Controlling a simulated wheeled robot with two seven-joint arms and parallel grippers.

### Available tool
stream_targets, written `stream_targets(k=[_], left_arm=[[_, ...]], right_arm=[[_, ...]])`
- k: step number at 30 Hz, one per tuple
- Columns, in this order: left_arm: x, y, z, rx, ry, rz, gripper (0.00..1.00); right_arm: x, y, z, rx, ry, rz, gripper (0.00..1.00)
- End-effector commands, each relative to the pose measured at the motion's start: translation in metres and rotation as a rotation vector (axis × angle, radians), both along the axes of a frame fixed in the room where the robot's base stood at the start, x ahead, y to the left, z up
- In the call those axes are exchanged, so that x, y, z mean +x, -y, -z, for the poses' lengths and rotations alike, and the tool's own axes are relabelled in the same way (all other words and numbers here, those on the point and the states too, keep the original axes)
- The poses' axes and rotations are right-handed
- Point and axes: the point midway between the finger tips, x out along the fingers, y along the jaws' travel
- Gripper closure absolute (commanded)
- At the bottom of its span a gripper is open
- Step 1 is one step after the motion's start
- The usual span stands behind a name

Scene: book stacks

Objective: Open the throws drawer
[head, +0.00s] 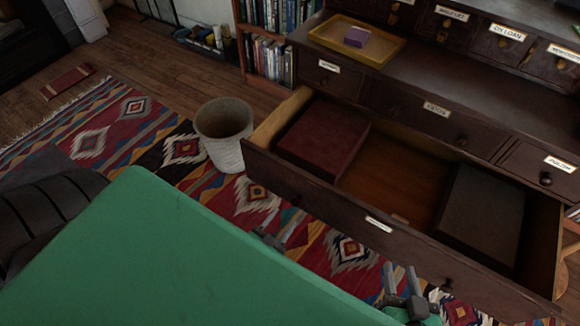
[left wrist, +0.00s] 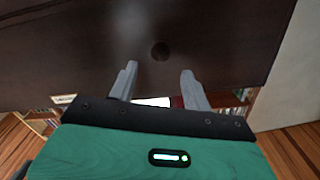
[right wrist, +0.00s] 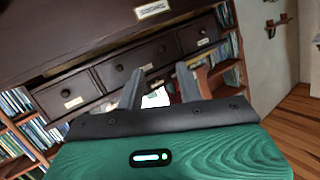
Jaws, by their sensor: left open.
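A wide dark wood drawer (head: 330,207) stands pulled out at the bottom of the cabinet. Its small front label (head: 378,224) is too small to read. Inside lie a dark red box (head: 322,140) at left and a dark brown box (head: 482,218) at right, with bare wood between them. My left gripper (head: 281,226) is open and empty in front of the drawer's left part. In the left wrist view, a round knob (left wrist: 160,51) shows just beyond its parted fingers. My right gripper (head: 400,268) is open, with empty fingers, before the drawer's right part.
A pale waste bin (head: 224,131) stands on the patterned rug left of the drawer. Shut labelled drawers (head: 430,112) lie above it. A bookshelf (head: 268,58) stands behind.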

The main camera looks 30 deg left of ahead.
Motion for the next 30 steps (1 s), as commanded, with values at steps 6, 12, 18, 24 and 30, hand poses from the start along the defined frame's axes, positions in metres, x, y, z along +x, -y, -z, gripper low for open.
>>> stream_targets(k=[6,12,18,24,30], left_arm=[[-0.047,-0.002,-0.001,0.0,-0.002,0.0,0.51],[-0.068,-0.002,0.0,0.0,0.0,0.0,0.51],[-0.072,-0.003,0.0,0.0,0.0,0.0,0.51],[-0.072,-0.002,0.0,0.0,0.0,0.0,0.51],[-0.072,-0.002,0.0,0.0,0.0,0.0,0.51]], right_arm=[[0.0,0.007,0.002,-0.045,-0.071,-0.002,0.64],[0.0,0.011,0.005,-0.065,-0.099,-0.001,0.64],[0.0,0.012,0.006,-0.069,-0.106,-0.001,0.64],[0.0,0.012,0.005,-0.069,-0.105,-0.001,0.64],[0.0,0.012,0.005,-0.069,-0.105,-0.001,0.64]])
